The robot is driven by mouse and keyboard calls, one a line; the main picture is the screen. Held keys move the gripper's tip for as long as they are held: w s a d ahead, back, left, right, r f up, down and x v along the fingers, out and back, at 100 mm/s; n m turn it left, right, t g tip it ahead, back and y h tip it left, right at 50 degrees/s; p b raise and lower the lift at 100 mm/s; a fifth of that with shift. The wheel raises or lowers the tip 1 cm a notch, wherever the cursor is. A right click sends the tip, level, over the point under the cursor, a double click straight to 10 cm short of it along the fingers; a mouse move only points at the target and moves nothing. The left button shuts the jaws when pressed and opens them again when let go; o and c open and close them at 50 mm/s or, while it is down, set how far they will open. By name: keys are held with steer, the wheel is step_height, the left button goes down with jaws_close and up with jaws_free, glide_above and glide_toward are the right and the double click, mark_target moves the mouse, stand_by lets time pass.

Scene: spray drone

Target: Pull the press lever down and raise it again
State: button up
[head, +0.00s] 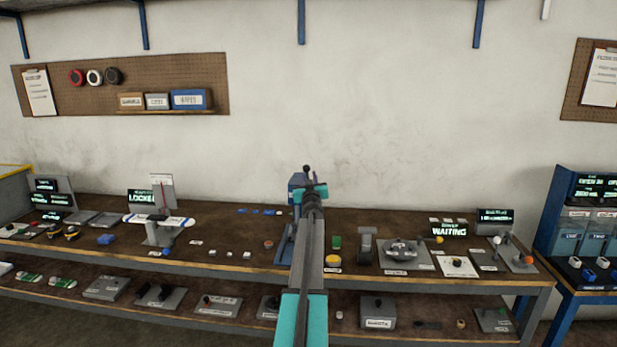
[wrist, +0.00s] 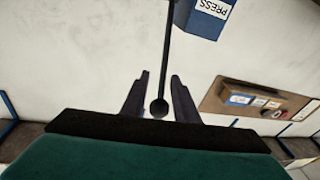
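The blue press (head: 286,247) stands on the bench, partly hidden behind my arm. Its blue head, labelled PRESS (wrist: 208,14), shows at the top of the wrist view. The press lever (wrist: 168,55) is a thin dark rod with a round black knob (wrist: 159,109). The knob also shows above the gripper in the head view (head: 306,168). My gripper (wrist: 160,77) is open, with one dark finger on each side of the lever. The knob lies between the fingers, nearer their base, and a gap shows on both sides. I cannot tell the lever's exact depth relative to the fingers.
The bench (head: 222,270) holds several devices on both sides of the press. A screen reading WAITING (head: 449,230) stands to the right. The wall above is clear near the gripper, apart from a pegboard (head: 55,85) at left.

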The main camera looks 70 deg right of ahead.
steer(key=r+v, duration=0.1)
steer(key=v, duration=0.5)
steer(key=shift+s+a+f+b, duration=0.35)
steer(key=shift+f, duration=0.15)
